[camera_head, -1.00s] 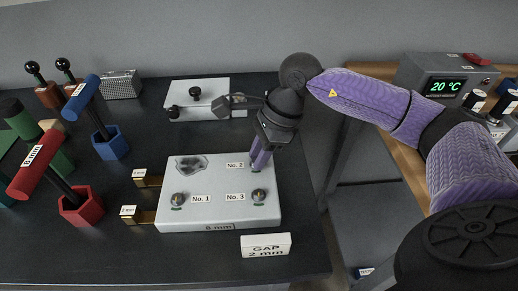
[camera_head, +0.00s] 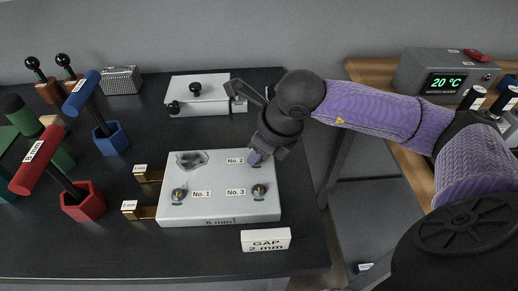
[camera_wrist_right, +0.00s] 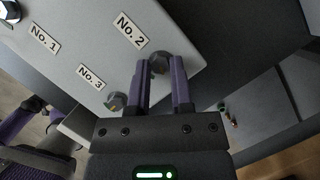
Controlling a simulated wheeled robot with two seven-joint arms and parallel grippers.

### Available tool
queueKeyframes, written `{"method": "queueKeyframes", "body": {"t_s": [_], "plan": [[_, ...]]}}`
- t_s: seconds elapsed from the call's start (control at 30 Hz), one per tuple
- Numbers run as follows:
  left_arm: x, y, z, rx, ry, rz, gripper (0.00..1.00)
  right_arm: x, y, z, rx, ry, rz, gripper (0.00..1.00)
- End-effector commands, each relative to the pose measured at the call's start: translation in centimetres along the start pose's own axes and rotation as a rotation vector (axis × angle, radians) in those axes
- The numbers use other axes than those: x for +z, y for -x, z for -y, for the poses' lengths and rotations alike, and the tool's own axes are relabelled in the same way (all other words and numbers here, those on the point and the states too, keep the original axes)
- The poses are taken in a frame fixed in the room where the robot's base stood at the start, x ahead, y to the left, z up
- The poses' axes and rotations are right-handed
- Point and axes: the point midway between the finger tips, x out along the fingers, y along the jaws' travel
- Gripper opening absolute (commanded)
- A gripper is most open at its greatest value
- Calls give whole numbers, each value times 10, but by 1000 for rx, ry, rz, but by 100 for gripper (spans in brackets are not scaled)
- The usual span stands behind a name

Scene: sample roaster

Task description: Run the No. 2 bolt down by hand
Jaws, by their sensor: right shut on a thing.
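My right gripper (camera_head: 255,157) reaches down to the No. 2 corner of the pale plate (camera_head: 218,205). In the right wrist view its two purple fingers (camera_wrist_right: 160,68) are shut on the No. 2 bolt (camera_wrist_right: 161,61), a grey hex head beside the "No. 2" label. The fingers mostly hide this bolt in the head view. The No. 1 bolt (camera_head: 179,195) and the No. 3 bolt (camera_head: 259,191) stand in the plate's front part, apart from the gripper. My left gripper is not in view.
A "GAP 2 mm" sign (camera_head: 266,240) stands in front of the plate. Brass tabs (camera_head: 146,212) stick out on its left. Red (camera_head: 83,208) and blue (camera_head: 111,140) hex holders with T-handled tools stand further left. A smaller grey plate with black knobs (camera_head: 198,98) lies behind.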

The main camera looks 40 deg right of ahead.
Motion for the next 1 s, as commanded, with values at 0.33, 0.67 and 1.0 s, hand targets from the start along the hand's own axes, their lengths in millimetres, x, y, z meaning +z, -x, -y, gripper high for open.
{"method": "queueKeyframes", "body": {"t_s": [0.33,0.67,1.0], "plan": [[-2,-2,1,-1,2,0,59,0,0,0,-52,-122,0,0],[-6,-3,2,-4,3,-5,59,0,0,-1,-60,-146,-1,0],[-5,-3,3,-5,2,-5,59,0,0,-1,-60,-145,-1,48]]}}
